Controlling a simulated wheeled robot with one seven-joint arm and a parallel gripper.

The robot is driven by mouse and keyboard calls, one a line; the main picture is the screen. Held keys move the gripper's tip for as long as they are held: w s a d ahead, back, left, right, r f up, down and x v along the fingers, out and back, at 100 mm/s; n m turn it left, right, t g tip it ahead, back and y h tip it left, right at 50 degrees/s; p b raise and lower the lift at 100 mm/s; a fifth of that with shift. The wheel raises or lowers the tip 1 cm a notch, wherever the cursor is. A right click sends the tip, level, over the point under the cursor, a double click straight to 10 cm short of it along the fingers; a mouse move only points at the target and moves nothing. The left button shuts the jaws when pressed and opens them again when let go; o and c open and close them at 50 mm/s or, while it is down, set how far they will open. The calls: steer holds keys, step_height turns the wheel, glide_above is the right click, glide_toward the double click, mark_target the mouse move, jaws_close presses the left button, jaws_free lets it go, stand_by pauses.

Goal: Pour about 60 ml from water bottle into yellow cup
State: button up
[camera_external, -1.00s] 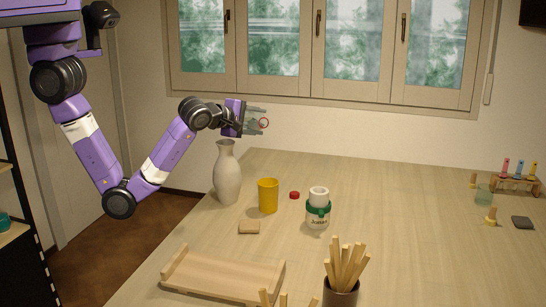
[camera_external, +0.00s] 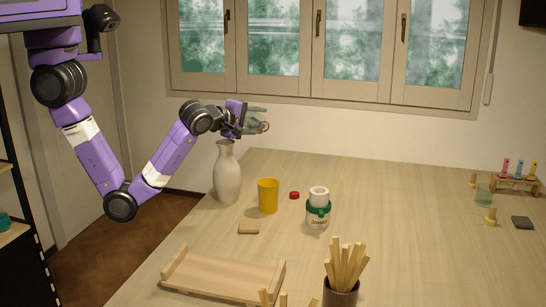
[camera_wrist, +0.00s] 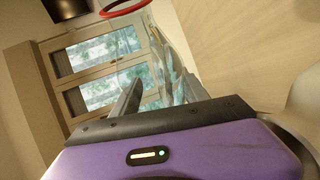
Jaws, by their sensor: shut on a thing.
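The water bottle (camera_external: 254,121) is clear, with a red ring at its mouth. My gripper (camera_external: 246,121) is shut on it and holds it lying over on its side, high above the table, with the mouth toward the right. In the wrist view the clear bottle (camera_wrist: 168,45) shows beyond my gripper (camera_wrist: 160,92), with the red ring at the top. The yellow cup (camera_external: 268,196) stands upright on the table, well below the bottle and roughly under its mouth in the picture. I see no stream of water. The water level and the cup's inside cannot be made out.
A pale vase (camera_external: 227,178) stands close left of the cup, below my gripper. A red cap (camera_external: 294,195), a white jar with a green band (camera_external: 317,214) and a small tan block (camera_external: 249,227) are near the cup. A wooden tray (camera_external: 222,275) lies in front.

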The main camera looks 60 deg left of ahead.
steer(key=shift+r+m, duration=0.4)
stand_by(0.7)
steer(key=shift+a+y, duration=0.25)
steer(key=shift+y, duration=0.15)
steer(key=shift+a+r, duration=0.2)
steer(key=shift+a, duration=1.1)
steer(key=shift+w+a+r+m+t+b, duration=0.1)
steer(key=shift+a+r+m+t+b, duration=0.25)
steer(key=shift+a+m, duration=0.2)
stand_by(0.8)
